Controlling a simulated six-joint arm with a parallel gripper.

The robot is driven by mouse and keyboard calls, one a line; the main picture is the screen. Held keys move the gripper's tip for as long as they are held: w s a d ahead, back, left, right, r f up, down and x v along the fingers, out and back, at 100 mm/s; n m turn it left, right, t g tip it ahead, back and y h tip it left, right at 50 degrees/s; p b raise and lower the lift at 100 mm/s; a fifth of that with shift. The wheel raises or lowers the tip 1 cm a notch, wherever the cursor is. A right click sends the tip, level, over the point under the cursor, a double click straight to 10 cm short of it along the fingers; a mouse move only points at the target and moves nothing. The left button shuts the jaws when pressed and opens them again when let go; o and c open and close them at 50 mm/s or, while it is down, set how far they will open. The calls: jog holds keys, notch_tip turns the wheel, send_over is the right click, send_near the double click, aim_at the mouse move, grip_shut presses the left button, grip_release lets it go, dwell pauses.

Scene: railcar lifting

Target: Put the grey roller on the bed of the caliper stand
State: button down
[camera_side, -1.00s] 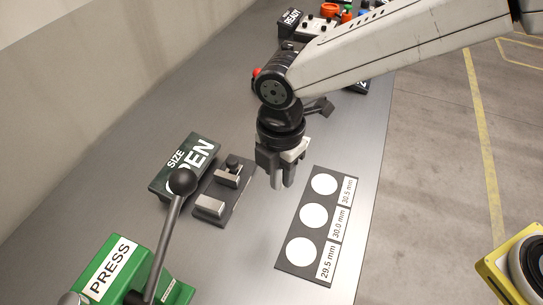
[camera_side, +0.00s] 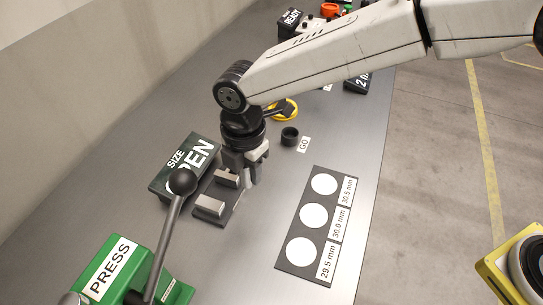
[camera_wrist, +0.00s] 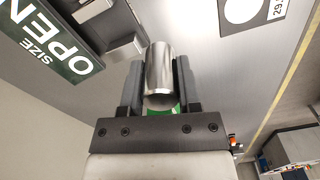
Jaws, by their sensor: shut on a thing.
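The grey roller (camera_wrist: 159,75) is a shiny metal cylinder between the two fingers of my gripper (camera_wrist: 158,80) in the wrist view. My gripper is shut on it. In the side view my gripper (camera_side: 243,178) hangs at the right side of the caliper stand and hides part of it; the roller cannot be made out there. The caliper stand (camera_side: 222,215) is a dark base with two light metal blocks, and it also shows in the wrist view (camera_wrist: 124,46). I cannot tell whether the roller touches the stand.
A sign reading SIZE OPEN (camera_side: 181,165) stands left of the stand. The green press (camera_side: 112,268) with its black-knobbed lever (camera_side: 166,225) is in front. A dark card with white circles (camera_side: 313,215) lies to the right. A black cup (camera_side: 290,136) by a GO label (camera_side: 303,144) is behind.

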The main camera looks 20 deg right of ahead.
send_over(221, 195)
notch_tip(221, 195, down, 7)
jog(key=shift+s+d, duration=0.1)
jog(key=shift+s, duration=0.05)
dwell(0.3)
jog(key=shift+f, duration=1.7)
jog(key=shift+f, duration=0.15)
jog(key=shift+c, duration=1.5)
grip_release()
